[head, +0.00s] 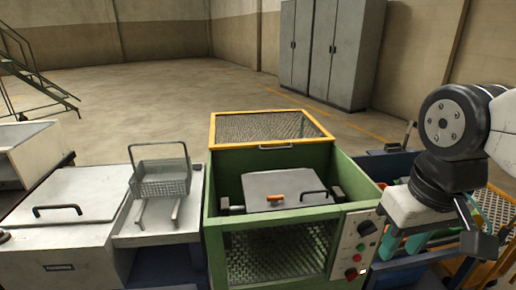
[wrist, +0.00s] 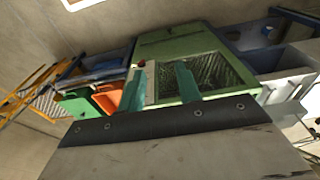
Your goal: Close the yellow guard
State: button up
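The yellow guard (head: 268,128), a mesh panel in a yellow frame, stands raised and tilted back at the rear of the green machine (head: 212,218). A small grey handle (head: 276,147) is on its lower front edge. The machine's top is open, and a grey lid (head: 268,185) with an orange grip and a black handle shows inside. My gripper (wrist: 160,72) has two teal fingers, spread apart with nothing between them. In the head view it is at the right, beside the machine and well away from the guard. I cannot make out the guard in the wrist view.
A control panel (head: 355,247) with knobs and buttons is on the machine's front right. A wire basket (head: 161,178) stands on the grey bench to the left. Green (wrist: 75,104) and orange (wrist: 107,98) bins show in the wrist view. The floor behind is clear up to grey cabinets (head: 332,50).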

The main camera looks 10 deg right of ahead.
jog(key=c, duration=0.5)
jog(key=shift+w+f+g, duration=0.15)
jog(key=shift+f+g, duration=0.15)
jog(key=shift+f, duration=0.1)
grip_shut()
jog(key=t, duration=0.3)
send_near(279, 143)
jog(key=s+r, duration=0.1)
jog(key=s, duration=0.2)
jog(key=x, duration=0.9)
jog(key=shift+w+a+f, duration=0.25)
jog(key=shift+w+a, duration=0.15)
